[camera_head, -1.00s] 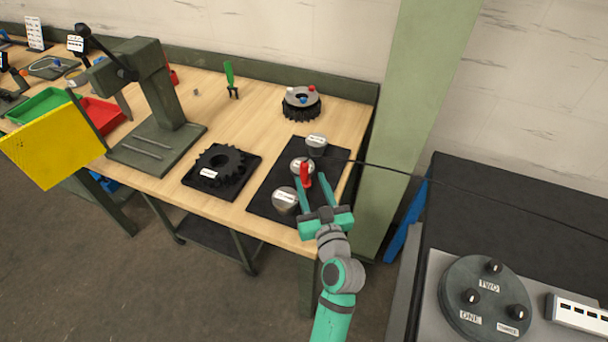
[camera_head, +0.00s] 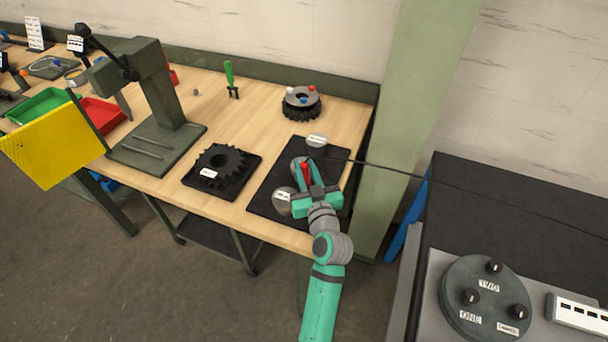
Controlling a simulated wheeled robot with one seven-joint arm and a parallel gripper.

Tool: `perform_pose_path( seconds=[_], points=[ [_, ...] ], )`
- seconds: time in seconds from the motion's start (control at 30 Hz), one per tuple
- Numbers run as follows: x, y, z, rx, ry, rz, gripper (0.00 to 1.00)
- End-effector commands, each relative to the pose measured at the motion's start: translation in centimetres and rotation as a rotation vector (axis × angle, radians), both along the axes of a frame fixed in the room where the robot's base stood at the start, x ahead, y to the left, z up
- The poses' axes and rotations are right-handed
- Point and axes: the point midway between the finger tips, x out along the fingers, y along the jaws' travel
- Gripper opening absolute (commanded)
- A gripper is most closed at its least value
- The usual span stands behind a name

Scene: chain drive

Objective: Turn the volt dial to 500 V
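Three round silver pieces with white labels stand on a black mat (camera_head: 262,203) at the bench's front right corner: a back one (camera_head: 316,140), a middle one (camera_head: 296,163) and a front one (camera_head: 282,203). A red upright piece (camera_head: 306,172) shows at the middle one. I cannot read the labels or tell which thing is the volt dial. My gripper (camera_head: 308,170) is low over the mat, with its fingers around the red piece. Whether the fingers touch it or are closed on it is not clear. My gripper partly hides the middle and front silver pieces.
A black sprocket (camera_head: 220,162) sits on a tray left of the mat. Another toothed stack (camera_head: 301,104) stands behind it. A green press (camera_head: 155,90) stands left. A green pillar (camera_head: 420,110) rises at the right bench end. A thin dark cable (camera_head: 385,167) runs rightward.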

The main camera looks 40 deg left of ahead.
Motion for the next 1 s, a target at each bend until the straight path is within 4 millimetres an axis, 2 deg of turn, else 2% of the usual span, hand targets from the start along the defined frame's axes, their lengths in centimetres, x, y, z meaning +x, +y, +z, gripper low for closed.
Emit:
perform_pose_path(
  seconds=[0.03,0.07,0.1,0.37,0.57,0.73,0.87,1.0],
  points=[
    [0.0,0.0,0.0,0.000,0.000,0.001,0.08],
    [0.0,0.1,0.0,0.000,0.000,0.001,0.01],
    [-0.1,0.1,0.0,0.000,0.000,0.002,0.00],
    [-0.2,0.3,0.1,0.001,-0.001,0.005,0.00],
    [-0.2,0.3,1.0,0.001,-0.002,0.006,0.00],
    [-0.1,0.2,3.3,0.002,-0.006,0.004,0.00],
    [-1.1,-1.5,5.5,0.001,-0.005,0.003,0.00],
    [-2.3,-3.9,8.6,0.002,-0.007,0.000,0.00]
  ],
)
